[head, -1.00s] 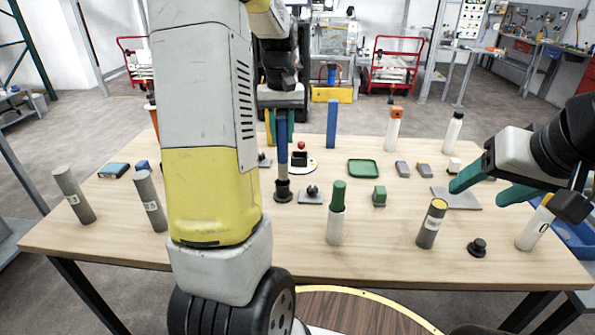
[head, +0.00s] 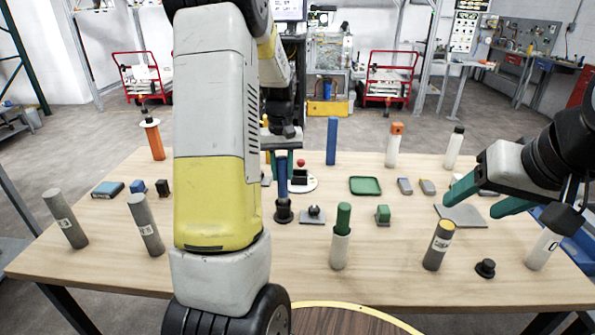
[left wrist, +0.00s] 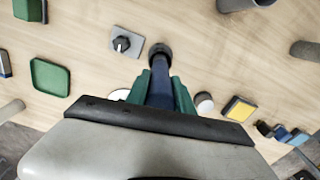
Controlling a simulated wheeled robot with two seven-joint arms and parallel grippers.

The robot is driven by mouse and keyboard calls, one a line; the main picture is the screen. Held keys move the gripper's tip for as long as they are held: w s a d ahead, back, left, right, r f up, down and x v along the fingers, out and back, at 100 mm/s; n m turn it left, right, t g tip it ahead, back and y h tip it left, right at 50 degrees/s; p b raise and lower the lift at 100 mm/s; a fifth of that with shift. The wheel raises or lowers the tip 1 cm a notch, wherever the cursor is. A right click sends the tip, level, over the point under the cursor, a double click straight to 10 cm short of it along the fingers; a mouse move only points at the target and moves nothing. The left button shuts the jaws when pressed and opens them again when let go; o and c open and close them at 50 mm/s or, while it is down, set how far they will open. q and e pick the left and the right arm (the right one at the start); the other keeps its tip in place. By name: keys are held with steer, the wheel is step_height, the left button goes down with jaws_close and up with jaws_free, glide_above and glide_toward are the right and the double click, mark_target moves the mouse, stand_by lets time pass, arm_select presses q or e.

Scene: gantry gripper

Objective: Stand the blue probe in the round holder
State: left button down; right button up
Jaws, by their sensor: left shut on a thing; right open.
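The blue probe (head: 283,174) is upright in the head view, with a dark lower part. It also shows in the left wrist view (left wrist: 161,92), between the green fingers. My left gripper (head: 279,156) is shut on it, partly hidden behind my arm. The black round holder (head: 284,214) stands on the table directly below the probe. The probe's lower end meets the holder in the picture; I cannot tell how deep it sits. The holder also shows in the left wrist view (left wrist: 160,50). My right gripper (head: 477,203) is open and empty over the table's right side.
A grey plate with a black knob (head: 315,216) lies right of the holder. A green-topped white cylinder (head: 341,245) and a blue cylinder (head: 332,140) stand nearby. A green tray (head: 365,186) lies further right. Grey cylinders (head: 146,226) stand at left.

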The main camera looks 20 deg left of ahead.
arm_select(q)
steer(key=shift+f, duration=0.9)
steer(key=c, duration=1.1)
jaws_free()
steer(key=shift+f, duration=0.15)
step_height(320, 180, up, 12)
steer(key=shift+f, duration=0.1)
steer(key=s+d+r+m+t+h, duration=0.1)
steer(key=s+d+r+t, duration=0.15)
steer(key=s+r, duration=0.2)
steer(key=s+d+r+m+t, duration=0.1)
steer(key=s+d+r, duration=0.25)
steer(key=s, duration=0.25)
steer(key=s+d+f+m+t, duration=0.1)
steer(key=s+d, duration=0.2)
steer(key=s, duration=0.3)
steer(key=s+d+m+t+h, duration=0.1)
steer(key=s+d+m, duration=0.1)
steer(key=s, duration=0.4)
steer(key=shift+s+d+f+t, duration=0.3)
steer(key=shift+d+f+t, duration=0.05)
steer(key=shift+d, duration=0.5)
